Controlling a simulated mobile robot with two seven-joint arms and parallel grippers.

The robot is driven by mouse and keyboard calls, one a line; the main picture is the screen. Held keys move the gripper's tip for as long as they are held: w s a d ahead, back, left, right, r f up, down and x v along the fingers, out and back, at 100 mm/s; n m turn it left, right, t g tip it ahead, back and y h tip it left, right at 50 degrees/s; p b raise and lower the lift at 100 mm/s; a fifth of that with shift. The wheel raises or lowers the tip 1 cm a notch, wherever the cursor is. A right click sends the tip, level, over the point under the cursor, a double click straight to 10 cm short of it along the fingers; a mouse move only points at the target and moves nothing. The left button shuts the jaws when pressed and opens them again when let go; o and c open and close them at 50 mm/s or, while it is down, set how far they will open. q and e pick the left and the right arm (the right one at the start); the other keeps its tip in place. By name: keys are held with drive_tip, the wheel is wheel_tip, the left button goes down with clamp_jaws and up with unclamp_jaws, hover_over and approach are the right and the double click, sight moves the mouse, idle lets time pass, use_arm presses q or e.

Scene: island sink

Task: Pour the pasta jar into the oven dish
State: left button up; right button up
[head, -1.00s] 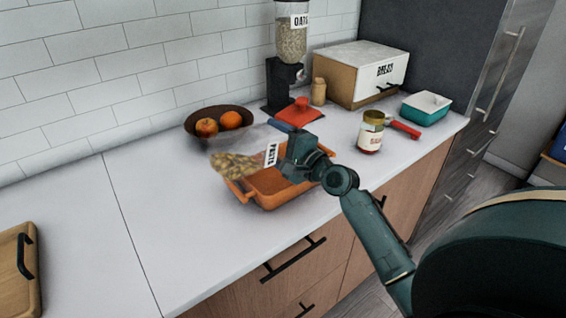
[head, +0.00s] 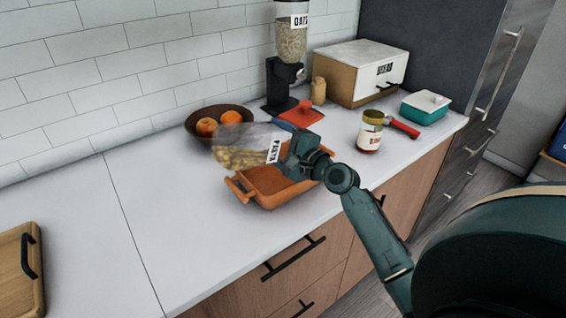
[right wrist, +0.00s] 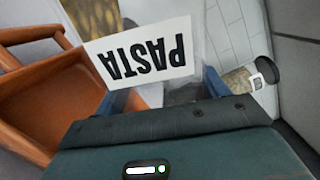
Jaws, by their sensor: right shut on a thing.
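The clear pasta jar (head: 238,148), with a white PASTA label, is held lying nearly level above the left part of the orange oven dish (head: 240,192). Pasta lies along the lower side of the jar. My right gripper (head: 286,143) is shut on the jar at its right end. In the right wrist view, the jar's label (right wrist: 140,55) is between the blue fingers, with pasta (right wrist: 95,15) beyond. The visible part of the dish's inside (right wrist: 45,105) looks bare there; the rest is hidden. My left gripper is not in view.
A fruit bowl (head: 218,120) stands behind the jar. An oats dispenser (head: 285,85), red lid (head: 300,118), bread box (head: 360,72), sauce jar (head: 370,132) and teal dish (head: 425,107) stand right. A wooden board (head: 18,270) lies front left. The counter's left middle is clear.

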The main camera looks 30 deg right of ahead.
drive_tip(key=shift+w+d+r+m+p, duration=0.1)
drive_tip(key=shift+d+m+p, duration=0.3)
drive_tip(key=shift+m, duration=0.35)
drive_tip(key=shift+w+d+f+m+p, duration=0.1)
drive_tip(key=shift+d+m+p, duration=0.1)
drive_tip(key=shift+m+p, duration=0.4)
drive_tip(key=shift+d+r+m+p, duration=0.1)
drive_tip(key=shift+d+m+p, duration=0.2)
drive_tip(key=shift+m, duration=0.55)
idle(1.6)
drive_tip(key=shift+w+d+f+m, duration=0.15)
drive_tip(key=shift+d+m, duration=0.15)
drive_tip(key=shift+m, duration=0.55)
drive_tip(key=shift+s+d+f+m, duration=0.1)
drive_tip(key=shift+d+m, duration=0.2)
drive_tip(key=shift+m, duration=0.55)
idle(2.5)
